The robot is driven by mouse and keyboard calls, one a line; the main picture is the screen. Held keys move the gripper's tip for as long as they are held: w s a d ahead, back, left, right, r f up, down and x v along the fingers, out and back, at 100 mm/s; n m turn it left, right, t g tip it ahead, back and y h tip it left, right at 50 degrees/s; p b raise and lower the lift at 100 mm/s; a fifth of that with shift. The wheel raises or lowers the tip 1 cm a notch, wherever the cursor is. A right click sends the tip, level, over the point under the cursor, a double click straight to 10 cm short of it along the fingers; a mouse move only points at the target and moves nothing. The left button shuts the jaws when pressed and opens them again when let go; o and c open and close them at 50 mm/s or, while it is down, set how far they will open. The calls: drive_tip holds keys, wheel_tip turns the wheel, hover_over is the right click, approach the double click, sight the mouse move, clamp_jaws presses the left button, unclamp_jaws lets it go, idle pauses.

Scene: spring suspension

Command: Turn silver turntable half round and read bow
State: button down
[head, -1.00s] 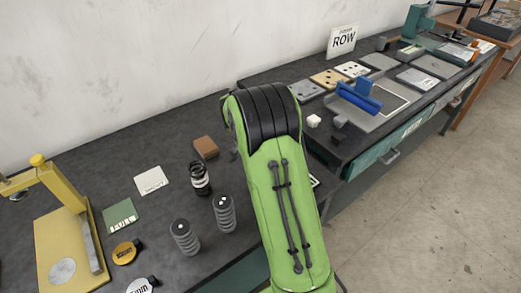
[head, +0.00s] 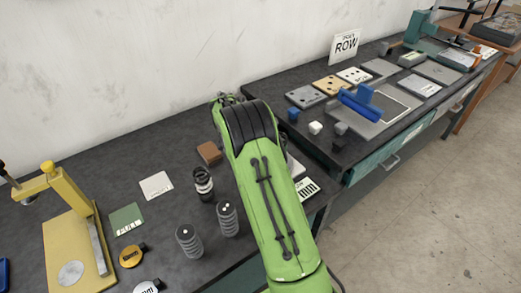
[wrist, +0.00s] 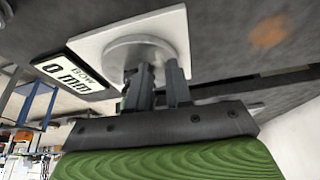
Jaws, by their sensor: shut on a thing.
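The silver turntable (wrist: 135,50) is a round disc on a white square base in the wrist view. The exact part between the fingers is hidden. The fingertips are out of sight in the head view.
Two grey springs (head: 189,241) and a black-and-white spring (head: 203,184) stand left of my arm. A brown block (head: 209,153) lies behind them. A yellow press (head: 72,230) stands at the far left. Small cubes and a blue device (head: 361,102) occupy the right bench.

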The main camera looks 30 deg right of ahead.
drive_tip(key=shift+w+d+r+m+g+p, duration=0.1)
drive_tip(key=shift+w+d+m+g+p, duration=0.15)
drive_tip(key=shift+m+p, duration=0.3)
drive_tip(key=shift+w+d+m+g+p, duration=0.15)
drive_tip(key=shift+w+m+g+p, duration=0.2)
drive_tip(key=shift+m, duration=0.3)
drive_tip(key=shift+w+d+m+g+p, duration=0.15)
drive_tip(key=shift+d+m+g+p, duration=0.35)
drive_tip(key=shift+m+p, duration=0.85)
drive_tip(key=shift+d+m+y, duration=0.15)
drive_tip(key=shift+m+y, duration=0.1)
drive_tip(key=shift+y, duration=0.05)
drive_tip(key=c, duration=1.3)
unclamp_jaws()
drive_tip(key=p+v, duration=0.5)
drive_tip(key=v, duration=1)
drive_tip(key=shift+w+r, duration=0.1)
drive_tip(key=shift+r, duration=0.15)
